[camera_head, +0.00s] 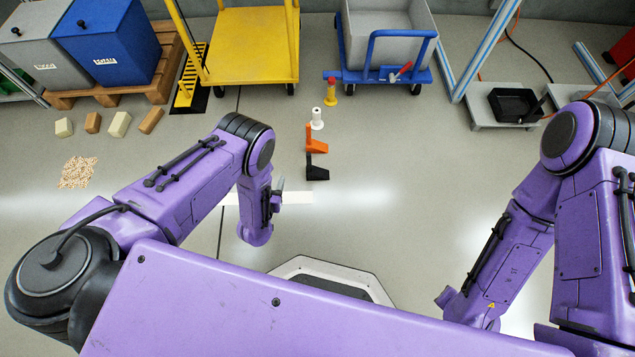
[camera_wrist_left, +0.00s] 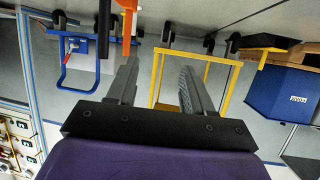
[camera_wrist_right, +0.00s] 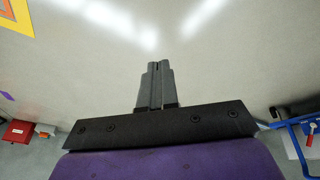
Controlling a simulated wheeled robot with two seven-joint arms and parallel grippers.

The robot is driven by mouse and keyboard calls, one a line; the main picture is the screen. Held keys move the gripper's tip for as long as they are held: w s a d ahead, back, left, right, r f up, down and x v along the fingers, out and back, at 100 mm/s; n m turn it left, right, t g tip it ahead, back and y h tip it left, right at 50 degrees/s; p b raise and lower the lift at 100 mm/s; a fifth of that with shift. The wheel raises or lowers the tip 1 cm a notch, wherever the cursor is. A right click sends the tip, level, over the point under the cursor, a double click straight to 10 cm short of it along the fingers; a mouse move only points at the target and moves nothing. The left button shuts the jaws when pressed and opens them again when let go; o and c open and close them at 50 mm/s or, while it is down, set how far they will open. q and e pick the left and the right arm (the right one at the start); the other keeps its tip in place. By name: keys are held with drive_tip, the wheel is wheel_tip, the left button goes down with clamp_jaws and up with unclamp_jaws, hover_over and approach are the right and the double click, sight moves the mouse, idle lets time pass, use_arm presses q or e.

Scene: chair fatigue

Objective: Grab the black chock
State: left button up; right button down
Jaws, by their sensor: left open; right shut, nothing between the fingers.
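The black chock (camera_head: 316,172) lies on the floor near the middle of the head view, just in front of an orange chock (camera_head: 316,141). My left gripper (camera_head: 277,196) is left of and a little nearer than the black chock, apart from it. In the left wrist view its two fingers (camera_wrist_left: 160,72) are spread, with nothing between them. A dark shape, likely the black chock (camera_wrist_left: 104,28), shows outside the left finger there, beside the orange chock (camera_wrist_left: 127,22). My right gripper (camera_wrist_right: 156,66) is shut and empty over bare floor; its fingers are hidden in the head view.
A white spool-like object (camera_head: 317,119) and a yellow one (camera_head: 330,91) stand behind the chocks. A yellow cart (camera_head: 252,45) and a blue cart (camera_head: 385,45) are at the back. Several blocks and a speckled patch (camera_head: 77,172) lie at the left. Floor right of the chocks is clear.

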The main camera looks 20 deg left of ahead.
sight(308, 164)
use_arm(q)
drive_tip(key=w+d+f+m+t+h+b, duration=0.1)
drive_tip(key=w+d+f+t+h+b, duration=0.1)
drive_tip(key=w+d+f+t+b, duration=0.45)
drive_tip(key=shift+g, duration=0.95)
drive_tip(key=w, duration=0.2)
drive_tip(key=w+d+b, duration=0.1)
drive_tip(key=w, duration=0.2)
drive_tip(key=w+r+b, duration=0.1)
drive_tip(key=w, duration=0.2)
drive_tip(key=shift+d+r, duration=0.1)
drive_tip(key=shift+d, duration=0.3)
drive_tip(key=shift+w+r, duration=0.2)
drive_tip(key=shift+w, duration=0.2)
use_arm(e)
drive_tip(key=s+f+n+g+y, duration=0.2)
drive_tip(key=s+f+n+g, duration=0.2)
drive_tip(key=f, duration=0.5)
drive_tip(key=shift+s+f+n+g, duration=0.25)
drive_tip(key=shift+s+g, duration=0.25)
drive_tip(key=shift+s, duration=0.7)
use_arm(q)
clamp_jaws()
